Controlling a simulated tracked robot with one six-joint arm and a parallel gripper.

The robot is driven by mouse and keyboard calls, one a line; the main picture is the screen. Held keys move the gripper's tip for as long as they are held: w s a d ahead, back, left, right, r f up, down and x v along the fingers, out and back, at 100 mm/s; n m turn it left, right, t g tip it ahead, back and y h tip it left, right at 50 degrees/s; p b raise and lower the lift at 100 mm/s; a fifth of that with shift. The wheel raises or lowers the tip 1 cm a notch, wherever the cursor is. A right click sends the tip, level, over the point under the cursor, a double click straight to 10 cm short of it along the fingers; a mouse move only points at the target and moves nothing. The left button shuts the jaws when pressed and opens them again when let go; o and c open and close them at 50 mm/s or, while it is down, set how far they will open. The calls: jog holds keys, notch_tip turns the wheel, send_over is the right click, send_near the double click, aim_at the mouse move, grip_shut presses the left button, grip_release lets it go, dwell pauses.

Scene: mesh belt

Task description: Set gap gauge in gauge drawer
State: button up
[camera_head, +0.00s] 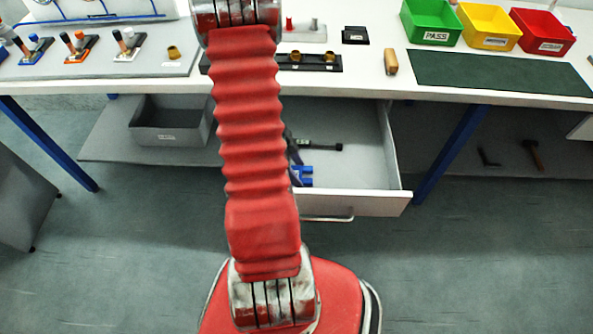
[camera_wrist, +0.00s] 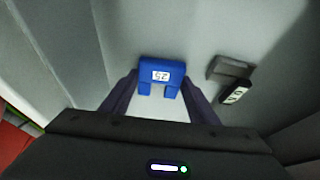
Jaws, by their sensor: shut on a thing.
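The gap gauge is a blue U-shaped block with a white number label; in the wrist view the gap gauge (camera_wrist: 162,68) sits between the fingertips of my gripper (camera_wrist: 160,82), which is shut on it. The gauge drawer (camera_head: 352,203) is pulled open under the bench. In the head view the blue gauge (camera_head: 304,181) shows low inside the drawer, partly hidden behind my red arm. My gripper (camera_head: 295,162) reaches down into the drawer there and is mostly hidden. I cannot tell whether the gauge touches the drawer floor (camera_wrist: 200,40).
A black and grey tool (camera_head: 322,145) lies in the drawer beside the gauge; it also shows in the wrist view (camera_wrist: 232,82). The drawer's right part is clear. The white bench top (camera_head: 350,80) overhangs the drawer's back. A grey bin (camera_head: 170,128) stands on the shelf at left.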

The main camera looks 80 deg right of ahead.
jog(key=o, duration=1.3)
jog(key=shift+o, duration=0.2)
jog(key=v, duration=1.2)
